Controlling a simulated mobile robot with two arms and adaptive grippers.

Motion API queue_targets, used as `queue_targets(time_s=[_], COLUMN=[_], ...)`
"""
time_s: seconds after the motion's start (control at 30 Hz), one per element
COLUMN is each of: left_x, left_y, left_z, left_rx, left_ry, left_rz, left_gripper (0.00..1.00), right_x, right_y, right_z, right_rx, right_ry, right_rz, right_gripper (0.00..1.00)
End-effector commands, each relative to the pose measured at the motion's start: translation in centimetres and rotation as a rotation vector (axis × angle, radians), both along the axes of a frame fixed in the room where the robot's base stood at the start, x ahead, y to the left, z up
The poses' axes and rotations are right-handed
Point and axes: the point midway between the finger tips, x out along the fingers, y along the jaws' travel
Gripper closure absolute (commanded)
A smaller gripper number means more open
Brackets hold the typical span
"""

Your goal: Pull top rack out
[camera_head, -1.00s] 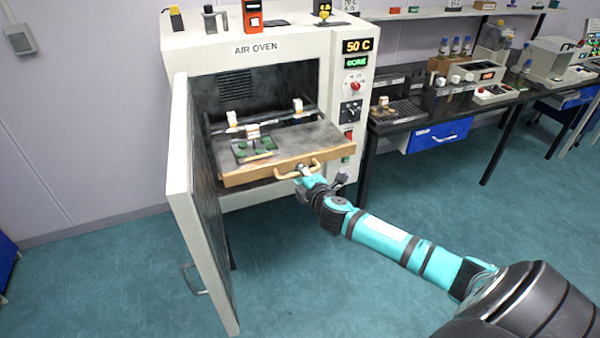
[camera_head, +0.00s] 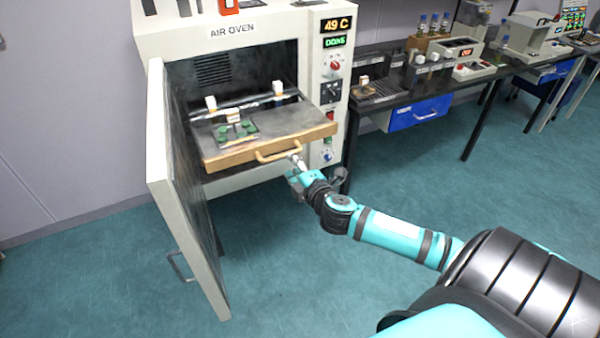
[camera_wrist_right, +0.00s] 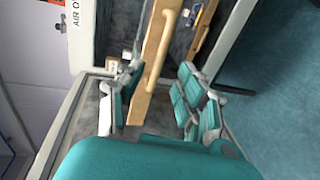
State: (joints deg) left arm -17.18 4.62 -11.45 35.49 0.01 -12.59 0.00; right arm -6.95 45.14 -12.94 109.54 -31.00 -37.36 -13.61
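The top rack (camera_head: 285,122) is a dark tray with a wooden front edge, sticking out of the air oven (camera_head: 240,50). Its front handle (camera_head: 262,156) is a wooden bar, also seen in the right wrist view (camera_wrist_right: 157,70). White-topped pieces (camera_head: 232,115) and a dark plate with green pads (camera_head: 237,133) sit on the rack. My right gripper (camera_head: 296,162) is at the handle's right end. In the right wrist view its fingers (camera_wrist_right: 163,80) are spread apart, with the handle between them; contact cannot be told. My left gripper is not in view.
The oven door (camera_head: 182,200) stands open at the left of the rack. The display (camera_head: 337,24) reads 49 C. A bench (camera_head: 460,95) with instruments and a blue drawer (camera_head: 420,112) stands to the right. The floor in front is clear.

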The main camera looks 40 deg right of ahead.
Motion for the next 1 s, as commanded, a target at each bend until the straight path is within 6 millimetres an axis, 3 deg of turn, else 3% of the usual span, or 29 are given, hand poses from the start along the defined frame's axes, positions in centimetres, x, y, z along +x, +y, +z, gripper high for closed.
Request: queue_targets(time_s=[0.1, 0.3, 0.87, 1.0], left_x=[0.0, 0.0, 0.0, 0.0], left_y=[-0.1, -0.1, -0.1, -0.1], left_z=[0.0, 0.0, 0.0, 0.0], left_rx=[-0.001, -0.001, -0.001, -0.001], left_ry=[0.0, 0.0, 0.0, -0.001], left_rz=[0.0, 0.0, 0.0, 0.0], left_gripper=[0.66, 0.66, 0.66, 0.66], right_x=[-2.1, -3.8, -3.9, -4.0], right_y=[0.5, 0.9, 0.9, 0.4], right_z=[0.3, 0.8, 0.9, -0.9], right_rx=[0.002, 0.0, 0.001, 0.024], right_ry=[0.002, 0.0, 0.0, 0.027], right_rz=[0.001, -0.001, -0.001, -0.018], right_gripper=[0.64, 0.64, 0.64, 0.64])
